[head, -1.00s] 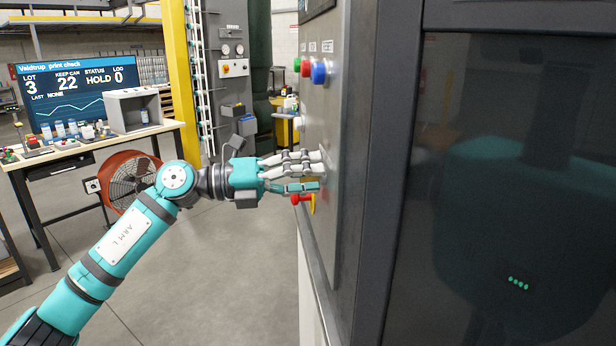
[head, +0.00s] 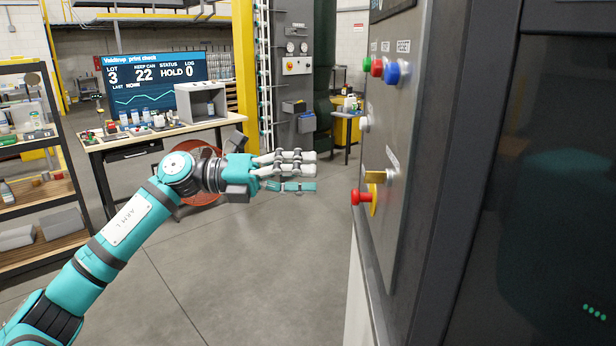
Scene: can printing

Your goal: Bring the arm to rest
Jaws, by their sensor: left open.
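My left arm (head: 125,220) reaches in from the lower left, teal with grey joints and bent at the elbow. My left gripper (head: 314,171) is open and empty, its fingers pointing right. It hangs in the air left of the machine's control panel (head: 395,130), with a clear gap between the fingertips and the panel. My right gripper is not in view.
The panel carries green, red and blue buttons (head: 392,72), a brass-coloured piece (head: 375,177) and a red knob (head: 360,197). A workbench (head: 160,138) with a screen (head: 155,80) and a grey box stands behind. A shelf (head: 40,190) is at left. Open floor lies below the gripper.

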